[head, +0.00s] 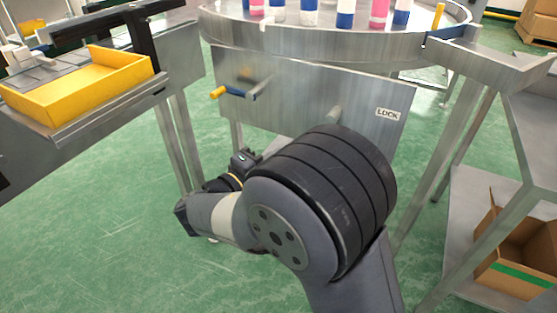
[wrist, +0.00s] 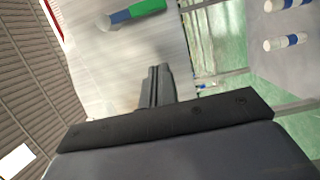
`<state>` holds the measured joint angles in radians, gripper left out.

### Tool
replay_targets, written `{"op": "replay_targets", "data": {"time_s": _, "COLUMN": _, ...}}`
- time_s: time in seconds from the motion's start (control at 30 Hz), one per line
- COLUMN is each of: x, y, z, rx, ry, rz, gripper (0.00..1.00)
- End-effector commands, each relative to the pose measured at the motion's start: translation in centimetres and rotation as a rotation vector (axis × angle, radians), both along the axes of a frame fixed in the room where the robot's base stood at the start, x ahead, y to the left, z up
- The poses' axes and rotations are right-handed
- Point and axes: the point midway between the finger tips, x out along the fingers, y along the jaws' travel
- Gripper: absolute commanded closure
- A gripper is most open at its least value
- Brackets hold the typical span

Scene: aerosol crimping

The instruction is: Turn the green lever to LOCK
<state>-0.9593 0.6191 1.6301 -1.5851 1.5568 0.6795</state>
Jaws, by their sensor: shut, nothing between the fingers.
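In the wrist view a lever with a green section (wrist: 148,7), a blue section and a pale end lies across the top of the picture, near a metal panel (wrist: 160,45). My gripper (wrist: 157,70) is shut and empty, with its fingertips apart from the lever, below it in the picture. In the head view the green section does not show; a grey stub (head: 334,114) stands out from the panel (head: 290,98) just above my arm. A LOCK label (head: 388,114) is to the right of the stub. My fingertips are not clear in the head view.
Above is a round metal table (head: 300,38) bearing several cans. A yellow tray (head: 85,95) stands left and a cardboard box (head: 515,260) lower right. Green floor lies open at left.

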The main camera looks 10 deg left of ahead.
Motion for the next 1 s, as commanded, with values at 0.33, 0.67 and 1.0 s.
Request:
{"op": "replay_targets", "data": {"time_s": 0.33, "x": 6.3, "y": -4.5, "z": -0.3, "rx": 0.001, "ry": 0.0, "rz": -0.007, "gripper": 1.0}}
{"op": "replay_targets", "data": {"time_s": 0.67, "x": 5.0, "y": -7.8, "z": -0.1, "rx": 0.0, "ry": 0.002, "rz": -0.003, "gripper": 1.0}}
{"op": "replay_targets", "data": {"time_s": 1.0, "x": 4.8, "y": -8.1, "z": 0.0, "rx": 0.0, "ry": 0.002, "rz": -0.002, "gripper": 1.0}}
